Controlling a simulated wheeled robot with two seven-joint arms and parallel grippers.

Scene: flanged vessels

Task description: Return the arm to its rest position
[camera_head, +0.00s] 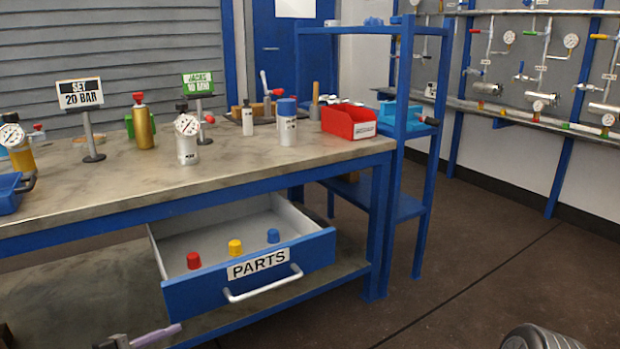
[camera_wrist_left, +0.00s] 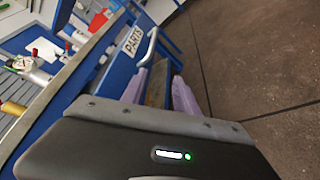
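My left gripper (camera_wrist_left: 160,90) shows in the left wrist view with its two purple fingers apart and nothing between them. The blue PARTS drawer (camera_head: 200,297) stands open under the bench. It also shows in the left wrist view, where its handle (camera_wrist_left: 150,46) lies beyond the fingers, apart from them. My right gripper is not in view.
The drawer holds a red cap (camera_head: 194,261), a yellow cap (camera_head: 235,247) and a blue cap (camera_head: 273,236). The workbench (camera_head: 250,167) carries gauges, bottles and a red bin (camera_head: 348,121). A blue shelf rack (camera_head: 412,185) stands right of it. The floor (camera_head: 480,270) at right is clear.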

